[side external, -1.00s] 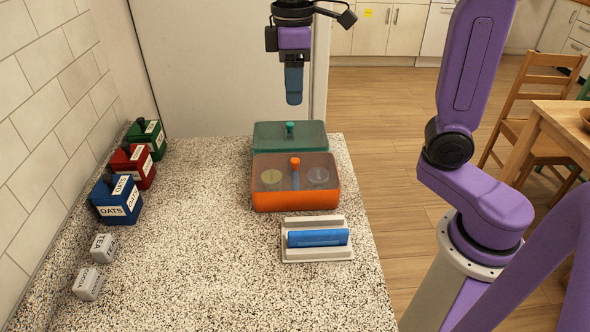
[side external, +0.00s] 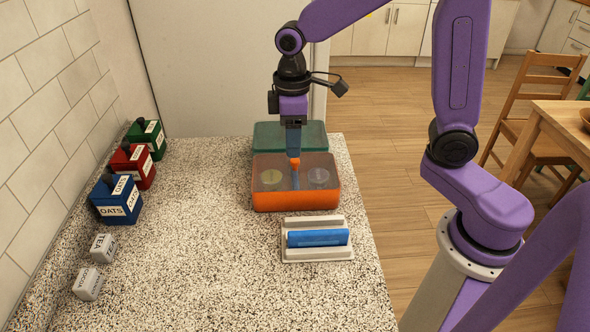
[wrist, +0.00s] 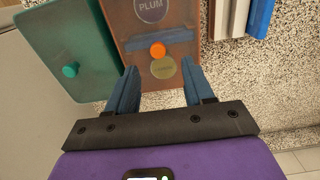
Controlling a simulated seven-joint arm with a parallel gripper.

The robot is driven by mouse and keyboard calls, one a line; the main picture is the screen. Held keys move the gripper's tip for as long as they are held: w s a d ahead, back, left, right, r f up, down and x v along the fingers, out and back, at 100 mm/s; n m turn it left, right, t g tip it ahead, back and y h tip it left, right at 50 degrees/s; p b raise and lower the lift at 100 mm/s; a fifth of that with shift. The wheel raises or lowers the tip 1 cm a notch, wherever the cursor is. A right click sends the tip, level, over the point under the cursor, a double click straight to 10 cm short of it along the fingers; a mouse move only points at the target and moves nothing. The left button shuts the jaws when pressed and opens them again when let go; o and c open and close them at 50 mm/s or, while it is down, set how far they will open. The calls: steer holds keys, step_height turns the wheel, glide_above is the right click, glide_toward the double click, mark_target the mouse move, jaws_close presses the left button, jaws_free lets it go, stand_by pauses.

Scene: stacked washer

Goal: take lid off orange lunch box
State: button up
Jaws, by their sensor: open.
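The orange lunch box (side external: 294,201) stands on the speckled counter with its see-through lid (side external: 272,162) on top. An orange knob (side external: 294,162) sits at the lid's middle. Round shapes show through the lid. In the wrist view the orange knob (wrist: 157,50) lies just ahead of the gap between my fingers. My gripper (side external: 293,153) points down over the lid, just above or behind the knob; from the side I cannot tell if it touches. In the wrist view my gripper (wrist: 160,78) has its two blue fingers apart with nothing between them.
A teal lidded box (side external: 265,133) stands right behind the orange one. A blue bar on a pale holder (side external: 318,240) lies in front. Canisters (side external: 118,200) line the left wall, with two small grey blocks (side external: 103,247). The counter's middle left is clear.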

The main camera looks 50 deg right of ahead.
mark_target(295, 160)
steer(key=f, duration=0.5)
steer(key=shift+s+d, duration=0.1)
steer(key=shift+d, duration=0.15)
jaws_close()
